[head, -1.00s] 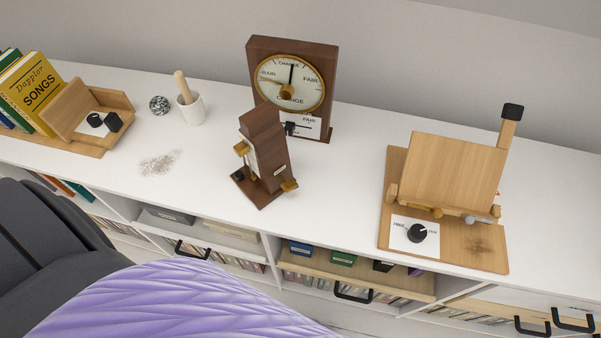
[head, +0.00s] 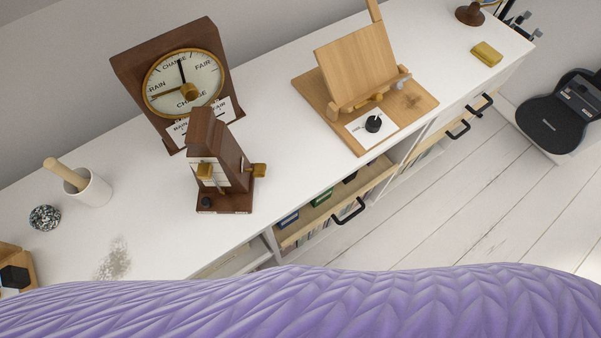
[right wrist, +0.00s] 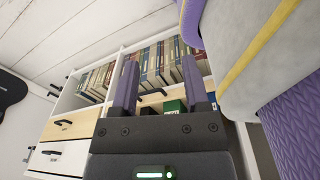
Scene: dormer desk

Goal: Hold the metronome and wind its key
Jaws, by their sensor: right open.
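The metronome (head: 214,160) is a dark brown tapered wooden case standing upright on the white cabinet top in the head view. A brass key (head: 257,171) sticks out of its right side, and a brass piece (head: 206,172) shows on its pale front. Neither gripper shows in the head view. In the right wrist view my right gripper (right wrist: 161,85) is open and empty, its two purple fingers apart, facing the shelves below the cabinet top. The metronome is not in the right wrist view. My left gripper is out of view.
A brown barometer (head: 185,84) stands close behind the metronome. A white mortar with pestle (head: 88,188) is to the left, a wooden book stand (head: 358,65) to the right. An open drawer (head: 335,192) juts out below the front edge. Book shelves (right wrist: 150,65) face my right gripper.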

